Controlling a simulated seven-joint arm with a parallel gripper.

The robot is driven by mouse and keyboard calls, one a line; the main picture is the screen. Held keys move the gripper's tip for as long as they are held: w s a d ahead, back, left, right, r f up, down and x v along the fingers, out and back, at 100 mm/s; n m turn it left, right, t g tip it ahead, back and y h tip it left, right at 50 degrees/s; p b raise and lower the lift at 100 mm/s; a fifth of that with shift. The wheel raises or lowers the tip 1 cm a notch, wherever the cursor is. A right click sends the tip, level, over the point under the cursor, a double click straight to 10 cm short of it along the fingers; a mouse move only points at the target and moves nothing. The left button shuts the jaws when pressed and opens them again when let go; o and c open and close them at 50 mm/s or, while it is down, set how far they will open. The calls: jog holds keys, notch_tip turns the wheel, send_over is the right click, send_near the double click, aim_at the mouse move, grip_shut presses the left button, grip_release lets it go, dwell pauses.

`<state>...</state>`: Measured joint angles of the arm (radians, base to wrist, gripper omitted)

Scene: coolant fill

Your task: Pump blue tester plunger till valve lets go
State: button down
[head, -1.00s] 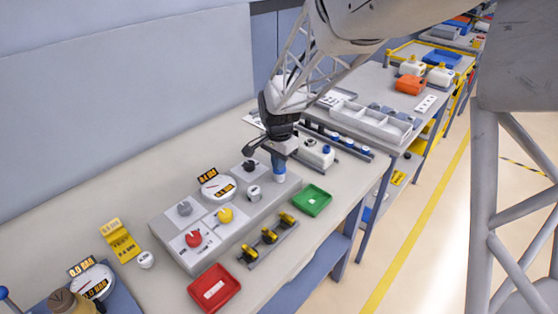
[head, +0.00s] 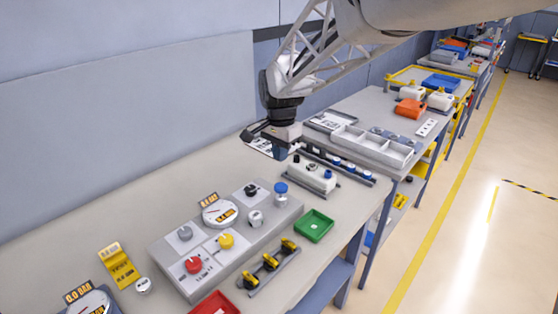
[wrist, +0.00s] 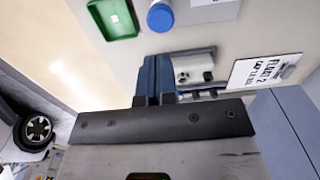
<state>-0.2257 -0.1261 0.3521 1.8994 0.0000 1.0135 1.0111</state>
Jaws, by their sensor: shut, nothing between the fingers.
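The blue plunger (head: 281,188) stands upright on a pale base at the far right corner of the grey tester console (head: 243,252). Its round blue top also shows near the top of the wrist view (wrist: 160,17). My gripper (head: 281,153) is shut and empty, raised behind the plunger and apart from it. Its blue fingers (wrist: 155,77) are together in the wrist view.
The console also carries red (head: 193,265), yellow (head: 226,241) and black (head: 251,189) knobs. A green tray (head: 314,226), a rack of yellow-black clips (head: 270,262) and a red tray (head: 215,304) lie in front.

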aim_at(281, 186)
jog(key=shift+r, duration=1.2)
jog(key=shift+r, duration=0.1)
dwell(0.8)
notch_tip(281, 186, up, 2)
jog(key=shift+w+r, duration=0.1)
jog(key=shift+r, duration=0.1)
jog(key=shift+f, duration=0.1)
dwell(0.4)
notch_tip(281, 186, down, 14)
jog(key=shift+r, duration=0.1)
dwell(0.7)
